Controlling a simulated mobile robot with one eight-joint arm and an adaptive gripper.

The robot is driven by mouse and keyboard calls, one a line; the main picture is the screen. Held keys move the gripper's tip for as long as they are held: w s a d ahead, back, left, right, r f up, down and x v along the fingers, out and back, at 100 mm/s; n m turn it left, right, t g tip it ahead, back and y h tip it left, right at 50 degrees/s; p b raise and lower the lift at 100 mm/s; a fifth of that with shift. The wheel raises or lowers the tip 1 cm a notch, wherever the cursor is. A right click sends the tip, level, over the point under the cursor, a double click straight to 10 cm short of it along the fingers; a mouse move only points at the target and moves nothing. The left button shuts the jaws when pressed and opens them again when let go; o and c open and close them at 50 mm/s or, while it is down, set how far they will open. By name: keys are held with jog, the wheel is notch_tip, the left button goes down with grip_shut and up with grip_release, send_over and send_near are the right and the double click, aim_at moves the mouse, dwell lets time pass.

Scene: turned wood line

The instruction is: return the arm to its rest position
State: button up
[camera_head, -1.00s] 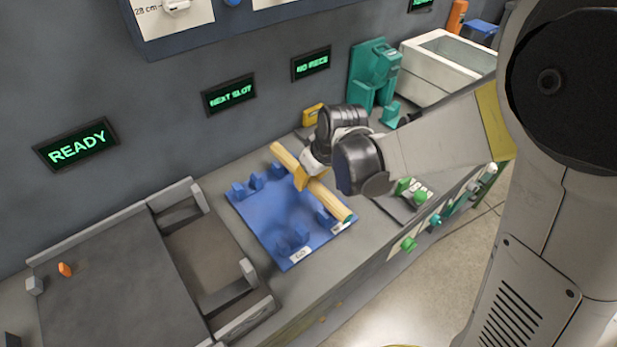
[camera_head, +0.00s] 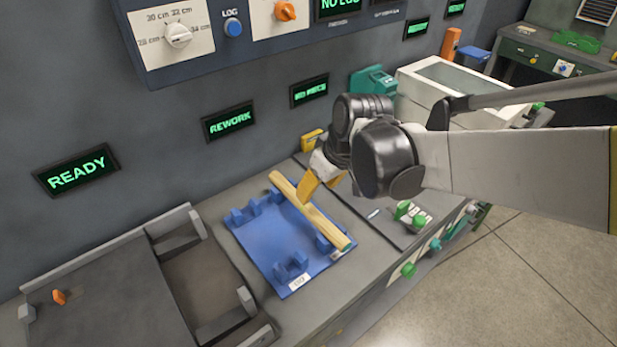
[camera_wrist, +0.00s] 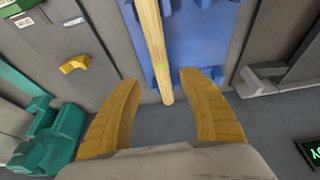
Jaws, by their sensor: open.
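My gripper (camera_head: 312,186) is raised above the blue fixture plate, its yellow fingers apart. In the wrist view the gripper (camera_wrist: 158,85) shows both fingers open with nothing held between them. A wooden rod (camera_head: 318,221) lies on the right-hand supports of the blue plate (camera_head: 264,257). In the wrist view the rod (camera_wrist: 153,40) appears between the fingers, farther off and apart from them. My arm reaches in from the right of the head view.
A dark tray (camera_head: 110,290) is at the left. A cream bin (camera_head: 440,85) and a teal device (camera_head: 372,80) stand behind my arm. A panel with green buttons (camera_head: 408,212) lies right of the plate. Wall displays read "READY" (camera_head: 77,169) and "REWORK" (camera_head: 229,122).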

jog(key=s+d+r+m+t+h, duration=0.1)
jog(key=s+d+r+m, duration=0.1)
jog(key=s+d, duration=0.4)
jog(key=s+d+r+m+t+h, duration=0.1)
jog(key=s+d+r+m+t, duration=0.1)
jog(key=s+d+m, duration=0.2)
jog(key=s+d, duration=0.3)
jog(key=s, duration=0.1)
jog(key=shift+s+r+m+h, duration=0.15)
jog(key=shift+r+m+h, duration=0.15)
jog(key=shift+m, duration=0.1)
